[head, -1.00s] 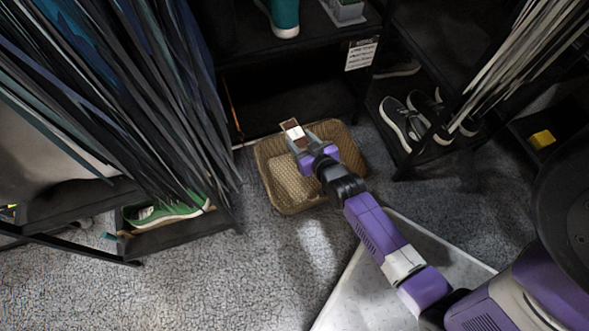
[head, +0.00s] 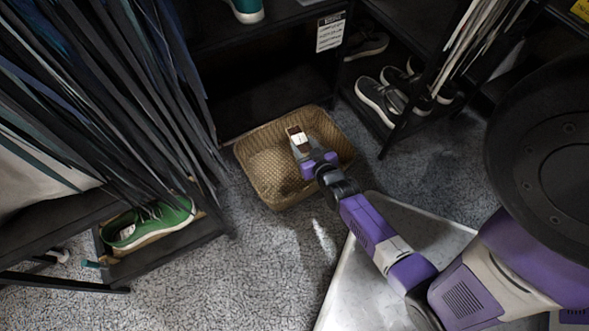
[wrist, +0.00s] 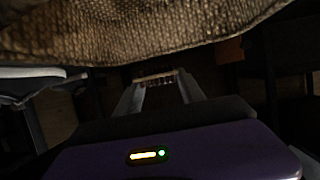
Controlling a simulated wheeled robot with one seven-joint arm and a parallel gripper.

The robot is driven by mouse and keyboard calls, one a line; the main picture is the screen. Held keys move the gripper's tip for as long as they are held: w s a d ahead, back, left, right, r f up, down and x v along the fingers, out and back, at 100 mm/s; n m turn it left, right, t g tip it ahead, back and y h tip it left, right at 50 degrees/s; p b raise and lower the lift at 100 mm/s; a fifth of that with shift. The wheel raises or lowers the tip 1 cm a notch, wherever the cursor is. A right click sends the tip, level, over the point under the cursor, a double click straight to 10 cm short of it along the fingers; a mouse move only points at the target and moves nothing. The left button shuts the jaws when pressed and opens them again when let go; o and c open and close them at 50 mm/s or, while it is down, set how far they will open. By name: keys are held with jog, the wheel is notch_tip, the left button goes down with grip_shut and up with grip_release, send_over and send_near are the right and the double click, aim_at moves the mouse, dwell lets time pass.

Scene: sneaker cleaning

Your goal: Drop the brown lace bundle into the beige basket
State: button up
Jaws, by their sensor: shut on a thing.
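The beige woven basket (head: 262,185) sits on the carpet in front of the black shelving in the head view. Its woven side (wrist: 150,38) fills the top of the dark wrist view. My gripper (head: 298,140) is over the basket's opening, toward its far side. It is shut on the brown lace bundle (head: 293,131), which has a pale band. The bundle also shows between the fingertips in the wrist view (wrist: 156,79). How far the bundle is above the basket's bottom I cannot tell.
A green sneaker (head: 150,222) stands on a low shelf at the left, beneath hanging dark laces (head: 110,90). Grey sneakers (head: 380,100) stand on a low shelf at the right, near hanging pale laces (head: 475,40). The carpet in front of the basket is clear.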

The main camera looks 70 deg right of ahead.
jog(key=shift+f, duration=0.4)
jog(key=o, duration=1.4)
jog(key=shift+r, duration=0.1)
jog(key=p+v, duration=0.3)
jog(key=v, duration=0.4)
jog(key=shift+s+a+r, duration=0.15)
jog(key=shift+s+r, duration=0.05)
jog(key=shift+s, duration=0.1)
